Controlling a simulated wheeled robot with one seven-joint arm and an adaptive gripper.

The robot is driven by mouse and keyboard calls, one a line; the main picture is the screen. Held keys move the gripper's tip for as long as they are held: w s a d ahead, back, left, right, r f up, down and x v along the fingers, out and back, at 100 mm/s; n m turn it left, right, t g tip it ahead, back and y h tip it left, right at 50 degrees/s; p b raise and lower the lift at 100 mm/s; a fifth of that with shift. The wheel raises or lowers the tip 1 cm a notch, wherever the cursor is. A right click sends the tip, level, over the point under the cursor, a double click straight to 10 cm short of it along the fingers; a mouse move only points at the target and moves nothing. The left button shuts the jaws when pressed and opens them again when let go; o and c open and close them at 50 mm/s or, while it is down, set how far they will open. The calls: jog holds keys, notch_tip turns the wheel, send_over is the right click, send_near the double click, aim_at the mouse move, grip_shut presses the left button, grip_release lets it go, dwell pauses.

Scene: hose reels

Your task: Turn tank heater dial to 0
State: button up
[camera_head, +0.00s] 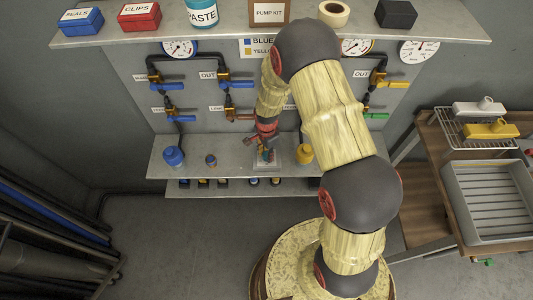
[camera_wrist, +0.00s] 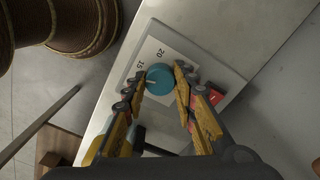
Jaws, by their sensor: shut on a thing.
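The tank heater dial (camera_wrist: 160,84) is a round teal knob on a pale box (camera_wrist: 198,50) with a white scale plate. The numbers 15 and 20 show beside it in the wrist view. A pale pointer mark seems to lie on the dial's side near 15; the rest of the scale is hidden. My gripper (camera_wrist: 160,73) has one finger on each side of the dial and is shut on it. In the head view my gripper (camera_head: 266,140) reaches down over the box on the lower shelf (camera_head: 225,148), and the dial is mostly hidden.
In the head view, a blue container (camera_head: 173,157) and a yellow one (camera_head: 304,154) stand on the lower shelf. Valves with coloured handles (camera_head: 240,84) and the upper shelf (camera_head: 225,27) are behind my arm.

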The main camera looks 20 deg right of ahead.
jog(key=n, duration=0.4)
jog(key=shift+n, duration=0.3)
jog(key=n, duration=0.3)
jog(key=shift+n, duration=0.4)
jog(key=n, duration=1.2)
jog(key=shift+n, duration=0.3)
jog(key=n, duration=0.3)
jog(key=shift+n, duration=0.3)
jog(key=n, duration=0.4)
jog(key=shift+n, duration=1.8)
jog(key=shift+w, duration=0.1)
